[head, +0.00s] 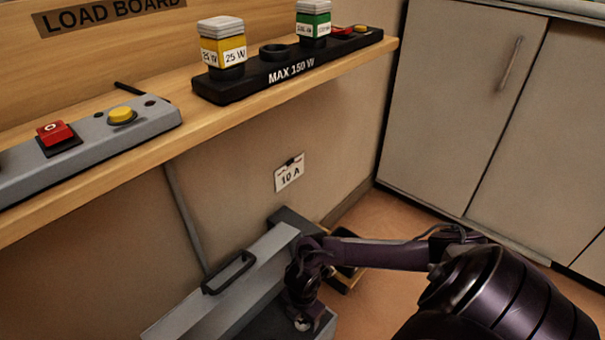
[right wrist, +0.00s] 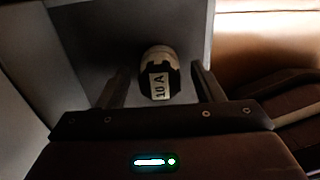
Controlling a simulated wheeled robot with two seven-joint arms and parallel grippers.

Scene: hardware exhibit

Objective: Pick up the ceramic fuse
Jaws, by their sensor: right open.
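The ceramic fuse (right wrist: 158,73) shows in the right wrist view as a small pale and black cylinder with a white "10 A" label. It is in front of a grey surface. My right gripper (right wrist: 163,88) is open, with one finger on each side of the fuse and a visible gap on both sides. In the head view my right arm reaches down beside the grey box with a handle (head: 235,278), below the shelf. The gripper's fingertips and the fuse are hidden there. My left gripper is in neither view.
Above is a wooden shelf (head: 100,205) with a grey switch strip (head: 90,140) and a black "MAX 150 W" strip (head: 290,68) carrying yellow and green blocks. A "10 A" card (head: 289,173) is on the wall. Pale cabinets (head: 460,100) stand at right; some floor is clear.

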